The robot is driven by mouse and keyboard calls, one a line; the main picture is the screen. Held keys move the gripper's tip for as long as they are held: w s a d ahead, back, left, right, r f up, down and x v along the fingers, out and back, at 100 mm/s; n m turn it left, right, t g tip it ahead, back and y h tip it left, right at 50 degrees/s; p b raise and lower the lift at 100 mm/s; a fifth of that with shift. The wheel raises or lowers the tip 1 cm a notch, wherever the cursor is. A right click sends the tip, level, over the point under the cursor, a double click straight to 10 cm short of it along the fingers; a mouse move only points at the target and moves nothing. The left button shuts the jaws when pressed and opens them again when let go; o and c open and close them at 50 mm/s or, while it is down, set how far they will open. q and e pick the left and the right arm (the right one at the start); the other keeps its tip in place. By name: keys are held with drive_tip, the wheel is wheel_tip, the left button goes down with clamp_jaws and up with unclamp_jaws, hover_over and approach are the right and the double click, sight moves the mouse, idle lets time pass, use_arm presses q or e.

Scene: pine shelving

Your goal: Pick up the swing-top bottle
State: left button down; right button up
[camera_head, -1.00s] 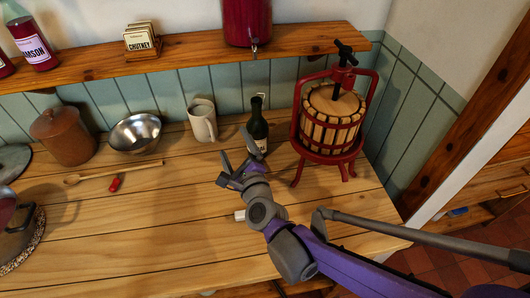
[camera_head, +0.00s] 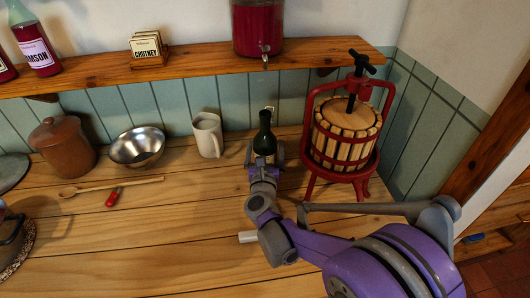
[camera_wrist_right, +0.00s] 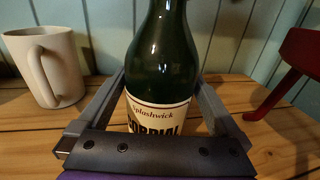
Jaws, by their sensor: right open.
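In the right wrist view the bottle (camera_wrist_right: 162,60) fills the middle, with a cream label reading "Splashwick Cordial". My right gripper (camera_head: 265,155) is at the bottle, its open fingers one on each side of it in the wrist view (camera_wrist_right: 165,100). The bottle's base is hidden behind the gripper. I cannot tell whether either finger touches the glass. My left gripper is not in view.
A cream mug (camera_head: 208,136) stands close left of the bottle; a red-framed fruit press (camera_head: 345,135) stands close right. A steel bowl (camera_head: 137,146), a brown crock (camera_head: 65,147), a wooden spoon (camera_head: 110,186) and a small red-handled item (camera_head: 114,196) lie further left. A shelf (camera_head: 190,66) runs above.

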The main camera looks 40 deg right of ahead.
drive_tip(key=x, duration=0.2)
drive_tip(key=shift+w+d+f, duration=0.1)
drive_tip(key=shift+w+d, duration=0.15)
drive_tip(key=shift+w, duration=0.05)
clamp_jaws()
